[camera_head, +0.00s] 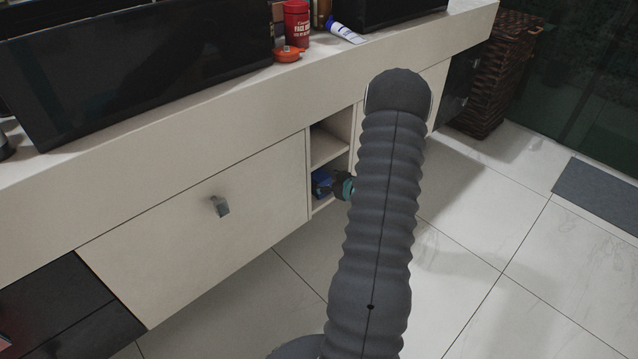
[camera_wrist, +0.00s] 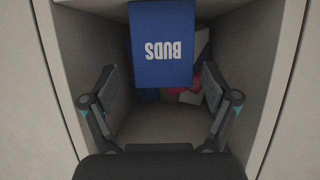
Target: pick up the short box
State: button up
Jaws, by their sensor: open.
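A blue box (camera_wrist: 161,45) with the upside-down word BUDS in white sits inside an open cubby of the cabinet. It looks like the short box. In the head view, part of a blue thing (camera_head: 321,182) shows in the lower cubby. My gripper (camera_wrist: 160,78) is open, with one finger on each side of the cubby. The box is between and a little beyond the fingertips, and no finger visibly touches it. In the head view, my gripper (camera_head: 343,186) is at the cubby opening, mostly hidden behind my arm.
The cubby walls (camera_wrist: 268,60) stand close outside both fingers. Red and pale things (camera_wrist: 188,96) lie behind and below the blue box, partly hidden. An empty-looking upper cubby (camera_head: 325,147) is above. A counter (camera_head: 230,105) overhangs the cabinet.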

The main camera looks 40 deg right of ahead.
jog(key=x, duration=0.3)
jog(key=shift+w+a+f, duration=0.15)
jog(key=shift+w+a, duration=0.05)
jog(key=shift+w, duration=0.15)
jog(key=shift+c, duration=0.2)
jog(key=c, duration=1.2)
jog(key=shift+c, duration=0.2)
